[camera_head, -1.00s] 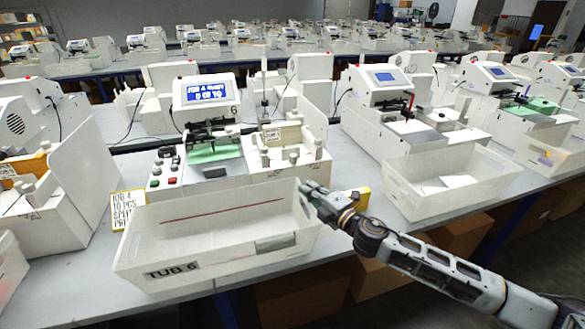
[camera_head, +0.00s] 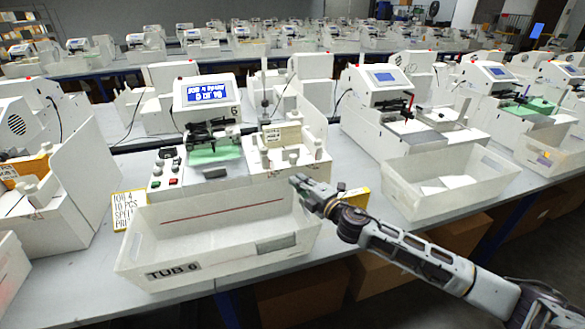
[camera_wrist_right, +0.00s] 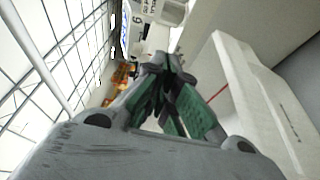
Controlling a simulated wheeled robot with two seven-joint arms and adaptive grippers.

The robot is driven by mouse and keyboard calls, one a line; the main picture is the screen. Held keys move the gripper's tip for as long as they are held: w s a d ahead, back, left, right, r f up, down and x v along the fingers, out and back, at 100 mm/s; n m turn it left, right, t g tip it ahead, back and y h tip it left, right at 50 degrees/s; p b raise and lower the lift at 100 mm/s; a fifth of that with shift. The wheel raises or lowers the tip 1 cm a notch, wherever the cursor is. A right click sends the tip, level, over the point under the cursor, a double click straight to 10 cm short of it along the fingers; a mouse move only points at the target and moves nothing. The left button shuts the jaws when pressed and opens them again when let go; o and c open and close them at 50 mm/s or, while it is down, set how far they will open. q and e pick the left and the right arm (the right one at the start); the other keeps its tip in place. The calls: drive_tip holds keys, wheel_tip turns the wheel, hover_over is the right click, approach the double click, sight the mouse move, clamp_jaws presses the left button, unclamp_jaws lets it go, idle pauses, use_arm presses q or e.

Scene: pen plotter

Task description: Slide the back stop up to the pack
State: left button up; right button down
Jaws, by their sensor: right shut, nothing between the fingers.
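The plotter marked 6 (camera_head: 207,94) stands behind the tub, with a lit blue display. On its right is a white feed bed with a labelled block (camera_head: 284,136), small round knobs (camera_head: 292,157) and an upright post (camera_head: 264,92). I cannot tell for certain which part is the back stop, or make out the pack. My right gripper (camera_head: 298,181) is shut and empty near the tub's back right corner, in front of the bed and apart from its parts. In the wrist view, the gripper's green-padded fingers (camera_wrist_right: 165,62) meet with nothing held. My left gripper is not in view.
White TUB 6 (camera_head: 150,240) stands in front of the plotter. A yellow job card (camera_head: 128,209) is at its left, a yellow box (camera_head: 356,199) at its right behind my arm. Another plotter (camera_head: 388,88) and tub (camera_head: 403,201) stand to the right.

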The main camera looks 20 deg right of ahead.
sight(292, 157)
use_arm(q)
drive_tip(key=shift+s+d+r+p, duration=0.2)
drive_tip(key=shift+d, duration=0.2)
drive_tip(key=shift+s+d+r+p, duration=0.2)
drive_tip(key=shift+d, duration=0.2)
use_arm(e)
drive_tip(key=w, duration=0.8)
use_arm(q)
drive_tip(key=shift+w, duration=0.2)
